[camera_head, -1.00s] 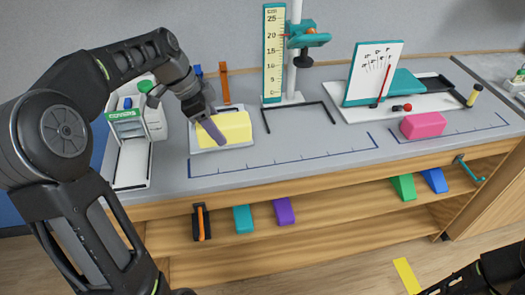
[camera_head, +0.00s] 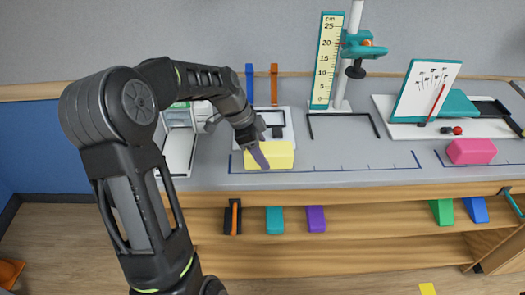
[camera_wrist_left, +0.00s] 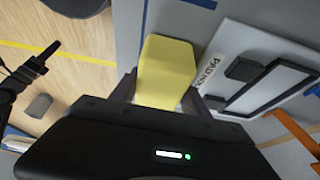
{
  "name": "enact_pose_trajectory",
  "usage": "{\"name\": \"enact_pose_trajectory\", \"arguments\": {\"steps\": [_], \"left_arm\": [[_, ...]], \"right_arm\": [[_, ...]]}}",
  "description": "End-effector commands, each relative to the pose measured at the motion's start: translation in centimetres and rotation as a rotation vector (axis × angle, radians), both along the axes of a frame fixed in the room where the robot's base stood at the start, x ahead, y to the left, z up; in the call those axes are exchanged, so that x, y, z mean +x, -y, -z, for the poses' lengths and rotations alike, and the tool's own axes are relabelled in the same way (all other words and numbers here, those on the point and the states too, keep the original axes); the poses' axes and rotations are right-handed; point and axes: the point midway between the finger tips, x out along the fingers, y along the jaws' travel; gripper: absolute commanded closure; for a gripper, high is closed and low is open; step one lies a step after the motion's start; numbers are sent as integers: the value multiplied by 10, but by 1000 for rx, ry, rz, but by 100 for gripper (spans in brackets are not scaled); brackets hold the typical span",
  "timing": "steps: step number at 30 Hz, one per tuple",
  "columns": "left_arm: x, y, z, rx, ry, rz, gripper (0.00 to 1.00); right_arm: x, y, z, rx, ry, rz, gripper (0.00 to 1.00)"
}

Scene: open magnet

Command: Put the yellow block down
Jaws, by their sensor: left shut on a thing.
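The yellow block (camera_head: 280,156) is in my left gripper (camera_head: 262,154), over the front left part of the grey bench top (camera_head: 350,178), close to the blue marked line. In the left wrist view the yellow block (camera_wrist_left: 166,70) sits between the two fingers, which are shut on it. I cannot tell whether its underside touches the bench. A white tray (camera_head: 287,118) with a dark frame lies just behind the block.
A teal clamp stand (camera_head: 365,50) and a height scale (camera_head: 326,60) stand at the back. A pink block (camera_head: 472,151) lies at the right. A white device (camera_head: 180,140) is at the left. Coloured blocks sit on the shelf below.

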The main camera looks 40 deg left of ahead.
Motion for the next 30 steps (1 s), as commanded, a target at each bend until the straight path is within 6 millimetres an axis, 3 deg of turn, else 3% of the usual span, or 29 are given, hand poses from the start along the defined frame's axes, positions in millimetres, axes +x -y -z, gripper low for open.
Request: {"name": "enact_pose_trajectory", "arguments": {"steps": [11,12,19,30], "left_arm": [[0,0,6,0,0,1,84],[0,0,4,0,0,1,43],[0,0,3,0,0,1,24],[0,0,-2,0,0,1,24]], "right_arm": [[0,0,5,1,1,0,64],[0,0,3,1,1,0,64],[0,0,3,1,1,-1,64],[0,0,-2,0,0,0,64]]}}
